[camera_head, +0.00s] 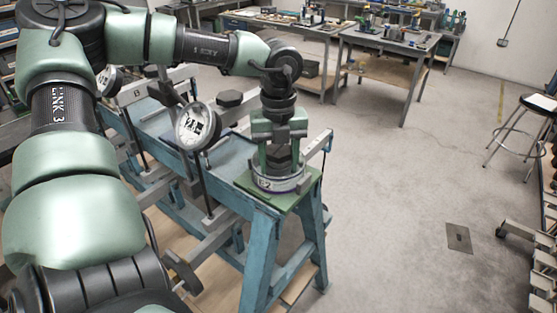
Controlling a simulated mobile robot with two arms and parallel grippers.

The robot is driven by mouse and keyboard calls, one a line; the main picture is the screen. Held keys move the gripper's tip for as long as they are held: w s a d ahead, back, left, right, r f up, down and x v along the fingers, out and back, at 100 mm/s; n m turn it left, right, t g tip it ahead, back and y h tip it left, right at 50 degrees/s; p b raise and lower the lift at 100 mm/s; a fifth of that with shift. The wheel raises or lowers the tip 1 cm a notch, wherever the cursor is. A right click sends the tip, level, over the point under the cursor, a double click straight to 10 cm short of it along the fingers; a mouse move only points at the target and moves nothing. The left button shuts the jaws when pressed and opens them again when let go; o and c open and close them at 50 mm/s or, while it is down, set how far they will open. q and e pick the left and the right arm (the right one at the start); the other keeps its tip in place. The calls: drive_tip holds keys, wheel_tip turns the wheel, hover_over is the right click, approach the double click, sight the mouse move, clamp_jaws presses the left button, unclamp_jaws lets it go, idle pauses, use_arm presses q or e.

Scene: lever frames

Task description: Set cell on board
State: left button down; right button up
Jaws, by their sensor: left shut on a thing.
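The cell (278,184), a short round metal drum marked with a label that seems to read E2, sits upright over the green board (284,204). The board is a flat square plate on the near end of a blue frame. The cell appears to rest on the board, but I cannot tell whether a small gap is left under it. My left gripper (279,164) points down and is shut on the top part of the cell. The gripper hides the far side of the board and the cell's top. My right gripper is not in view.
The blue lever frame (262,255) stands under the board, with a round dial (196,126) and metal beams beside my left arm. A similar frame stands behind at left. Workbenches (390,38) line the back, and a stool (540,102) stands at right.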

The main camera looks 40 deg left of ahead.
sight(279, 150)
use_arm(q)
drive_tip(key=c, duration=0.6)
unclamp_jaws()
drive_tip(key=shift+r, duration=0.15)
wheel_tip(279, 150, up, 12)
drive_tip(key=b, duration=0.3)
